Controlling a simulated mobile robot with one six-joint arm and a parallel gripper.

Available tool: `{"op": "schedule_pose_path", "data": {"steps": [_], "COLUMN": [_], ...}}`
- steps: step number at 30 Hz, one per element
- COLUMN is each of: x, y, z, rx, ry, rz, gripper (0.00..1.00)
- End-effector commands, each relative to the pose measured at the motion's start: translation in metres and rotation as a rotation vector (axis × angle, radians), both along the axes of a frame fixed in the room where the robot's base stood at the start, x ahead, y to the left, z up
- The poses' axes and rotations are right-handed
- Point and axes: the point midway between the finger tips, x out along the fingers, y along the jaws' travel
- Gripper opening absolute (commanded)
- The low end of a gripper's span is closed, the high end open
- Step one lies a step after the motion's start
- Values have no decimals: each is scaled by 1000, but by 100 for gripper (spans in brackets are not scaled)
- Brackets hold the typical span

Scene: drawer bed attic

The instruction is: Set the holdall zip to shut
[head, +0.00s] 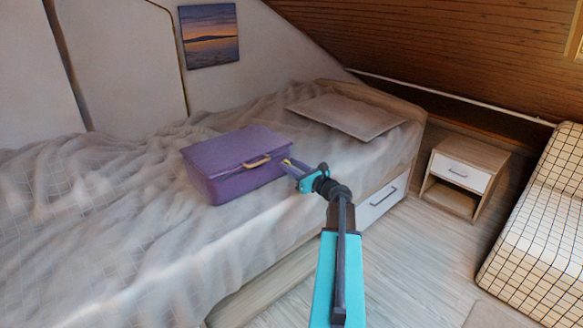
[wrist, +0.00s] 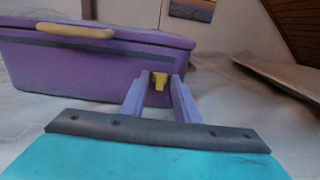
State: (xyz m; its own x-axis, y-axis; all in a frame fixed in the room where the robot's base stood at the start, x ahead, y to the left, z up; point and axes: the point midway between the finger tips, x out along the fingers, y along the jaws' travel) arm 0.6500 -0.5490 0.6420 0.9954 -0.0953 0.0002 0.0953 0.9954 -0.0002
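The purple holdall (head: 232,165) lies on the bed with its lid down. A tan handle (wrist: 75,30) is on its front upper edge, and a dark zip strip (wrist: 60,44) runs along the front below it. A small yellow zip pull (wrist: 159,80) is near the right end of the front in the wrist view. It also shows in the head view (head: 287,161). My gripper (wrist: 160,82) is at the pull, one finger on each side. The fingers stand apart with the pull between them, and a firm hold is not visible. The zip teeth are too small to make out.
The bed (head: 110,225) has a rumpled light cover, with a flat pillow (head: 345,115) right of the holdall. A drawer (head: 382,203) is in the bed's base. A nightstand (head: 465,170) and a checked seat (head: 540,220) stand right. Floor between is clear.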

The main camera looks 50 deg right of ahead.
Motion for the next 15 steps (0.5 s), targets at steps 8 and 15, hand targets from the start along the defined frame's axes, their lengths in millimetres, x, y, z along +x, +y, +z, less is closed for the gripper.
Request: {"op": "schedule_pose_path", "data": {"steps": [8, 15], "x": [0, -1], "y": [0, -1], "z": [0, 0], "rx": [0, 0], "ry": [0, 0], "rz": [-1, -1], "gripper": [13, 0]}}
